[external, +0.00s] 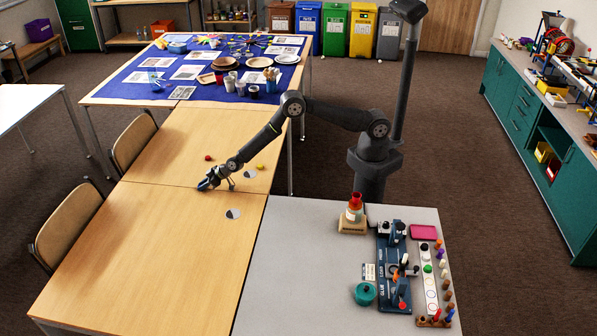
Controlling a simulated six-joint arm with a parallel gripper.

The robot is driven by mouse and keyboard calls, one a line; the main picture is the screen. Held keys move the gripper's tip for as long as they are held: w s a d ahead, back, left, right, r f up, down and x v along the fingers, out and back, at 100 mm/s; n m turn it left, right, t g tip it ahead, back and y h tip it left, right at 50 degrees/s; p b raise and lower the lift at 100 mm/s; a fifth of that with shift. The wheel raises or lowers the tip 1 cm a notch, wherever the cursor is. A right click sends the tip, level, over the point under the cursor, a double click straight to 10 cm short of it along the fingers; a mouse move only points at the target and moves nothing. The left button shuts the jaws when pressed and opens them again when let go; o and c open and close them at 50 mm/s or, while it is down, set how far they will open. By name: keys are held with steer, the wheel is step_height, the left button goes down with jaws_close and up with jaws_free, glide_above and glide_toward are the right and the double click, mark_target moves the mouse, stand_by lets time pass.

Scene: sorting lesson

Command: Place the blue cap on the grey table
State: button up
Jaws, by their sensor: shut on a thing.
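My gripper (212,184) is low over the wooden table (150,240), near the seam between its two tops. It is shut on a small blue thing (203,184), which looks like the blue cap; the fingers hide part of it. I cannot tell whether it touches the wood. The grey table (290,270) stands to the right, with its left part bare.
A red cap (208,157) and a yellow cap (261,167) lie near my gripper, with two round grey-and-white markers (233,213). On the grey table stand a bottle on a wooden block (354,208), a teal pot (365,293), a blue rack (392,270) and a pink box (423,232).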

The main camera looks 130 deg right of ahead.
jaws_close()
steer(key=shift+r, duration=2.15)
steer(key=s+d+r, duration=0.6)
steer(key=s, duration=0.4)
steer(key=shift+r, duration=0.35)
